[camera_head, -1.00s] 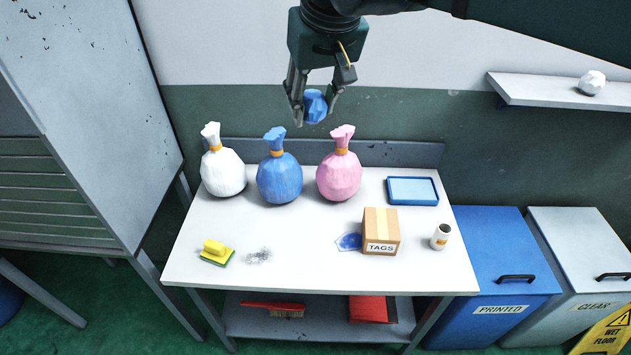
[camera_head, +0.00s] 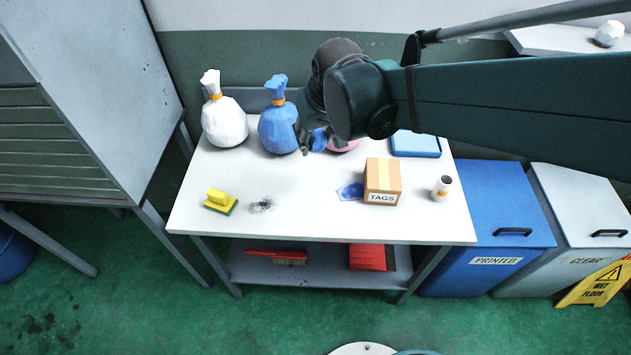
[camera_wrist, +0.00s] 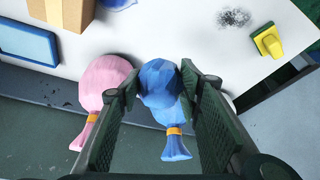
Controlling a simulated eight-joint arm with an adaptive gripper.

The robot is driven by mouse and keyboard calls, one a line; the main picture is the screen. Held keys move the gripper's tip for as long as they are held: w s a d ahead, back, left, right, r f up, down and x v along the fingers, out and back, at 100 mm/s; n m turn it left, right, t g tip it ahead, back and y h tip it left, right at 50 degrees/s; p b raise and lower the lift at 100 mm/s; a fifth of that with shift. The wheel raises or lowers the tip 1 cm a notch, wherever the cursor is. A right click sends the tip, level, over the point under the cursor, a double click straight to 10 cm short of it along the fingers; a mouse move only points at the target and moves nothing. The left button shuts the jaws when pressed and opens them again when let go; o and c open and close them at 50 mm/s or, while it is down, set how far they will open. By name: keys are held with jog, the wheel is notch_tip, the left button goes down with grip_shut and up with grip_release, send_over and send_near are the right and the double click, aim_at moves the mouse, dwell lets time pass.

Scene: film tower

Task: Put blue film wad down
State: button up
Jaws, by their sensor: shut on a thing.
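The blue film wad (camera_head: 319,139) is between the fingers of my gripper (camera_head: 312,141), over the back part of the white table (camera_head: 290,215). In the wrist view the wad (camera_wrist: 158,84) sits between the two fingertips (camera_wrist: 160,82). The blue bag (camera_head: 278,130) with an orange tie stands just left of the wad in the head view. The pink bag (camera_head: 343,146) is mostly hidden behind my arm; it shows in the wrist view (camera_wrist: 103,80). I cannot tell whether the wad touches the table or the bags.
A white bag (camera_head: 224,124) stands at the back left. The middle front is clear.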

notch_tip(320, 180, down, 8)
jog(key=shift+r, duration=0.25)
jog(key=shift+f, duration=0.1)
jog(key=shift+f+b, duration=0.9)
jog(key=shift+f, duration=1.95)
jog(key=shift+f+b, duration=0.7)
jog(key=shift+f, duration=1.35)
jog(key=shift+f, duration=0.1)
jog(key=o, duration=0.8)
jog(key=shift+c, duration=0.2)
